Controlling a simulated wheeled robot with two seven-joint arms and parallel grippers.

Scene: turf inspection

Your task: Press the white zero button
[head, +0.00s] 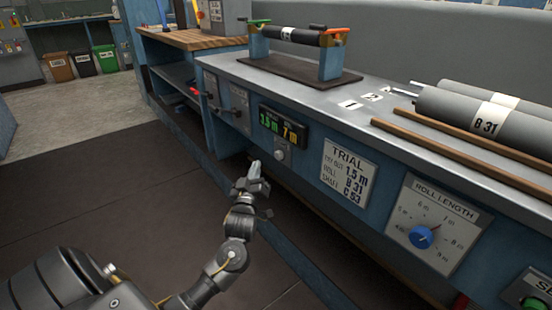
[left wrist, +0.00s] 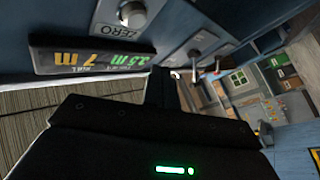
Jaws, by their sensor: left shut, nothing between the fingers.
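The white zero button (head: 280,154) is a small round pale knob on the blue front panel of the bench, just below the digital display. My left gripper (head: 256,170) is shut and empty, in front of the panel, a little below and left of the button in the head view. I see no contact between them. In the left wrist view the dark gripper body fills the lower middle. My right gripper is in neither view.
The display (head: 283,127) reads 3.5 m and 7 m. Levers (head: 237,112) stick out left of it. A TRIAL sign (head: 348,173) and a roll length dial (head: 421,237) are to the right. Grey rolls (head: 487,118) lie on the bench top. The dark floor in front is clear.

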